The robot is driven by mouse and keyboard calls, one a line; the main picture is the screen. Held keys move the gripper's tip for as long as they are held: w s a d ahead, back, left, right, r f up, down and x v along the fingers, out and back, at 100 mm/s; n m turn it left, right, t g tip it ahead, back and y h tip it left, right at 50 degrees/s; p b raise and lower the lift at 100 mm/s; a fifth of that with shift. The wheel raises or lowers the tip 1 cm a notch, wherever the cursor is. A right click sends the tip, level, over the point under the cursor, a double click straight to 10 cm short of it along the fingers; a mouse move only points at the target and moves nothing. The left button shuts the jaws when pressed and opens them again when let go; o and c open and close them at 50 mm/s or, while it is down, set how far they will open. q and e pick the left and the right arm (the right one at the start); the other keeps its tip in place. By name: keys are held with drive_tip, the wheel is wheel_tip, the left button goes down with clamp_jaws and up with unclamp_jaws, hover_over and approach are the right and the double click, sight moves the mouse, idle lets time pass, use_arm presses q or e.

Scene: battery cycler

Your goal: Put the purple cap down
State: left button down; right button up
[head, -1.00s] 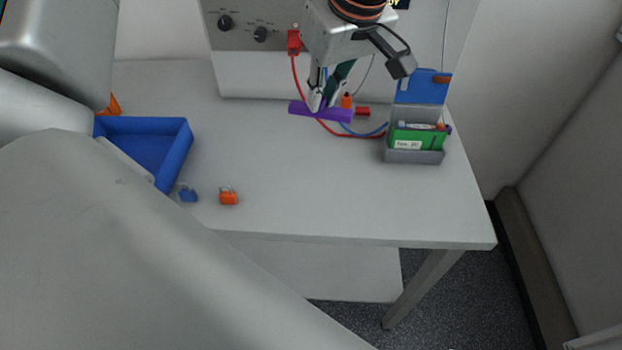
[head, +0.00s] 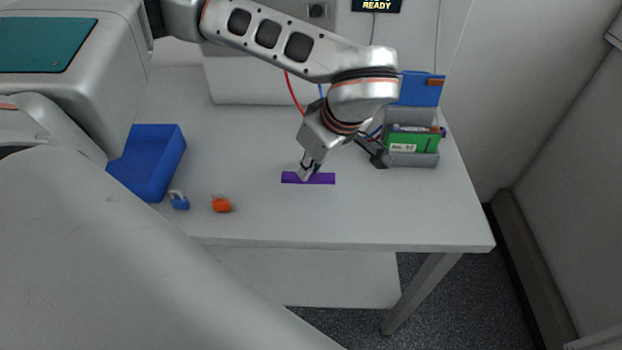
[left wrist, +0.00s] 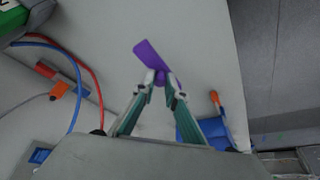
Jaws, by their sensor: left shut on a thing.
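The purple cap (head: 320,179) is a long bar near the middle of the table in the head view. My left gripper (head: 307,174) is shut on it near its middle and points down. The cap is at or just above the table top; I cannot tell if it touches. In the left wrist view the purple cap (left wrist: 150,58) sticks out beyond the fingertips of my left gripper (left wrist: 162,82). The fingers hide part of it. My right gripper is not in view.
A grey holder (head: 410,160) with a green battery (head: 414,141) stands at the right. A blue tray (head: 150,160), a blue padlock (head: 179,201) and an orange padlock (head: 221,204) are at the left. Red and blue cables run behind the arm. The front right table is clear.

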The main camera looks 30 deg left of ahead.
sight(312, 178)
use_arm(q)
drive_tip(key=shift+f, duration=2)
drive_tip(key=shift+f, duration=0.15)
drive_tip(key=c, duration=2)
unclamp_jaws()
drive_tip(key=shift+c, duration=0.2)
drive_tip(key=shift+r, duration=0.35)
drive_tip(key=v, duration=1.1)
drive_tip(key=shift+d+r, duration=0.2)
drive_tip(key=shift+r, duration=0.1)
